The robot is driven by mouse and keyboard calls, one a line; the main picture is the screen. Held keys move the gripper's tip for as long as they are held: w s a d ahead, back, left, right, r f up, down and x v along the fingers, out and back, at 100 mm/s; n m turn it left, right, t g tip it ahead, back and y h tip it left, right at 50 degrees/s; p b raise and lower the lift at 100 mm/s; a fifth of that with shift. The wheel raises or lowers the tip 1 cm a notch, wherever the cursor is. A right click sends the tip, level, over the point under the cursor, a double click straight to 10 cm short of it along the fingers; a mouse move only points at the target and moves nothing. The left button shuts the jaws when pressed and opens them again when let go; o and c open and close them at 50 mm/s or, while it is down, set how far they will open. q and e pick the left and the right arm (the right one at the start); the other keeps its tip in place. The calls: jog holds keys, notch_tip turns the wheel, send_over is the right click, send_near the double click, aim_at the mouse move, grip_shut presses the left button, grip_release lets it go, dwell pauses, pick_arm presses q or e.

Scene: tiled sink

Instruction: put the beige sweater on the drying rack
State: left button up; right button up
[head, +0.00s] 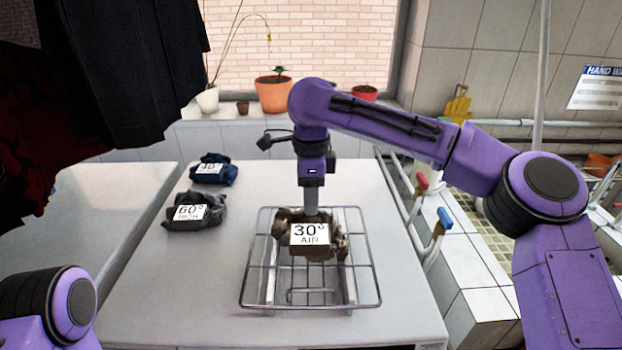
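The beige sweater (338,245) is a crumpled bundle with a white label reading "30° AIR". It is at the wire drying rack (262,285), over the middle of its bars; I cannot tell whether it rests on them or hangs just above. My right gripper (311,212) points straight down from above, its tip at the top of the sweater, behind the label. Its fingers are partly hidden, so I cannot see whether they grip the cloth. Only a link of my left arm shows at the lower left; its gripper is out of view.
A grey bundle (196,222) labelled "60°" and a dark blue bundle (229,174) lie left of the rack on the white counter (190,290). Dark clothes (130,60) hang at upper left. Pots (272,95) stand on the sill. Taps with red (422,181) and blue handles are at right.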

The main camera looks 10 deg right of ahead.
notch_tip(320, 180, up, 11)
jog(key=shift+p, duration=0.45)
